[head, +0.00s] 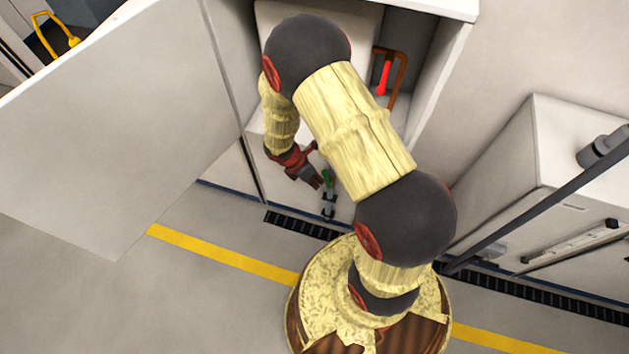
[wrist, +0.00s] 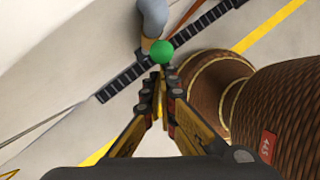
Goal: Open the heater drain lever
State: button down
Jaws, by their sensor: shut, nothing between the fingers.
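A lever with a round green end (head: 327,178) shows low at the front of the open cabinet, above a grey fitting (head: 328,206) near the floor. In the wrist view its green knob (wrist: 161,52) is just beyond my fingertips, beside a grey-blue pipe end (wrist: 152,18). My gripper (head: 318,182) points down beside the green end, to its left in the head view. Its fingers (wrist: 160,72) are together and hold nothing. I cannot tell whether the fingertips touch the knob. The lever's shaft is mostly hidden.
A red handle (head: 384,78) and copper pipe (head: 402,75) are inside the cabinet behind my arm. The large white door (head: 120,130) stands open at left. A dark floor grate (head: 290,224) runs below. A white unit (head: 560,160) stands at right. Floor at lower left is clear.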

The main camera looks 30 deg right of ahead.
jog(key=shift+s+d+r, duration=0.25)
jog(key=shift+d, duration=0.25)
jog(key=shift+w, duration=0.1)
jog(key=a+p, duration=0.2)
jog(key=a, duration=0.3)
jog(key=s+d+p+v, duration=0.1)
jog(key=p+v, duration=0.2)
jog(key=v, duration=0.6)
jog(key=shift+r, duration=0.3)
